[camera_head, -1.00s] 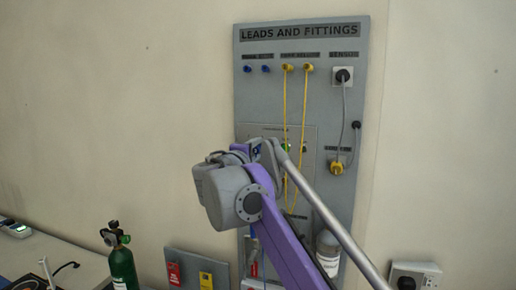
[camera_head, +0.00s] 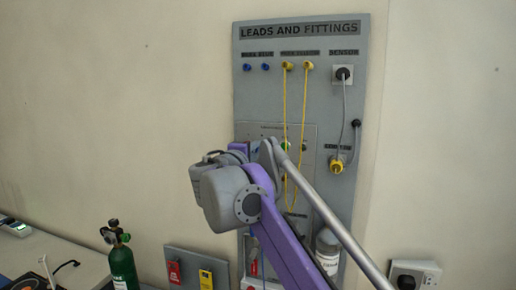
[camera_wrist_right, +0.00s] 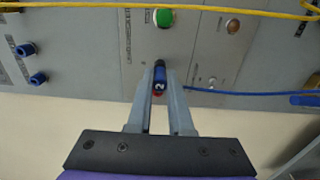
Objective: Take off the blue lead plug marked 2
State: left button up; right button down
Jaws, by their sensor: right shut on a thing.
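The blue lead plug marked 2 (camera_wrist_right: 159,84) is between the fingertips of my right gripper (camera_wrist_right: 159,79) in the right wrist view. The gripper is shut on it. A white 2 shows on the plug, with a dark part at its far end and a bit of red at its near end. I cannot tell whether the plug still sits in the panel. A thin blue lead (camera_wrist_right: 245,93) runs off to the right in that view. In the head view my right wrist and arm hide the plug and fingertips. My left gripper is not in view.
The leads and fittings board (camera_head: 345,200) hangs on the wall. Yellow leads (camera_head: 304,105) hang close to my right arm. A green button (camera_wrist_right: 163,18) and a brown button (camera_wrist_right: 232,25) are near the plug. A green cylinder (camera_head: 122,266) stands at lower left.

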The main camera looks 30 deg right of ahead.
jog(key=shift+v, duration=2.15)
jog(key=shift+w+f, duration=0.1)
